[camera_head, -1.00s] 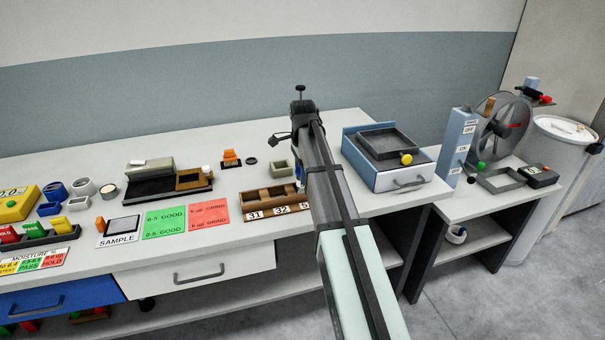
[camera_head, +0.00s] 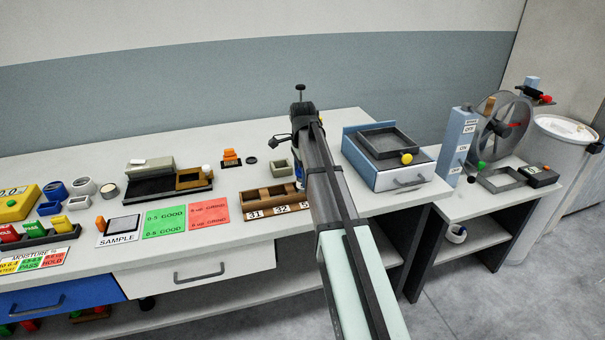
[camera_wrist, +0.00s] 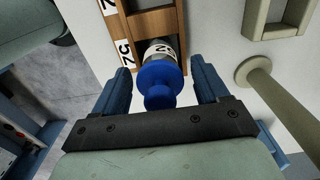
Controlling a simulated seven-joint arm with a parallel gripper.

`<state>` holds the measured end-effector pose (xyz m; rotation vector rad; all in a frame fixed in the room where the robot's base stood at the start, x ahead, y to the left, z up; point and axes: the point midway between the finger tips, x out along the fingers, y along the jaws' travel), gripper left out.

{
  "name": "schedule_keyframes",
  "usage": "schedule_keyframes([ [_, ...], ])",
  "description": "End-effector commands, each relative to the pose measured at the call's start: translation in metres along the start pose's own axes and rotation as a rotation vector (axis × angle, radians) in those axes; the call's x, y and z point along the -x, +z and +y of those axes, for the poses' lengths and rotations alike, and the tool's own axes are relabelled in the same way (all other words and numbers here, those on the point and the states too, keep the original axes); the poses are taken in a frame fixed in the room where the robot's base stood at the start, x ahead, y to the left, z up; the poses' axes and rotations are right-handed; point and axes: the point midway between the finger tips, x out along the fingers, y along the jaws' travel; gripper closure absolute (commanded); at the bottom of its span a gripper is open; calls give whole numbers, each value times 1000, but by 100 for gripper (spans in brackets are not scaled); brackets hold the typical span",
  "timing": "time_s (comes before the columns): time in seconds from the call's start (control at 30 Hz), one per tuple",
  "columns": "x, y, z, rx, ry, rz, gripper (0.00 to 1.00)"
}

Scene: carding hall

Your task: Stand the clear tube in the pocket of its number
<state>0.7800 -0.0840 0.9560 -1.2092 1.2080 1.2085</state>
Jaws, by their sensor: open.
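The wooden rack (camera_head: 270,195) stands on the bench with number labels along its front; 31 and 32 read clearly, and the right label is partly hidden by my arm. In the wrist view the rack (camera_wrist: 153,22) is at the top. The tube (camera_wrist: 159,50) has a blue knobbed cap and a pale label with a partly visible dark mark. It is at the rack's near-end pocket; its lower end is hidden, so I cannot tell how deep it sits. My gripper (camera_wrist: 160,80) is open, with its blue fingers on either side of the cap.
A small grey-green box (camera_head: 281,169) stands behind the rack. A pale rod with a round end (camera_wrist: 262,85) is right of my gripper in the wrist view. A blue-and-white drawer unit (camera_head: 390,172) stands right of my arm. Red and green cards (camera_head: 165,222) lie left of the rack.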

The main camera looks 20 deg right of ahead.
Motion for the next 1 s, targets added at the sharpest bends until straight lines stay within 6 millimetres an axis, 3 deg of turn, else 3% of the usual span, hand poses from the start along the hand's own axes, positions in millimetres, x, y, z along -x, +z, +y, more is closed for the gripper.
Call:
schedule_keyframes([
  [0.23, 23, 0, -1, 0, -1, 0, 26],
  [0.7, 103, 0, -1, 0, -2, 0, 26],
  [1.0, 122, 0, 0, 0, 0, 0, 26],
])
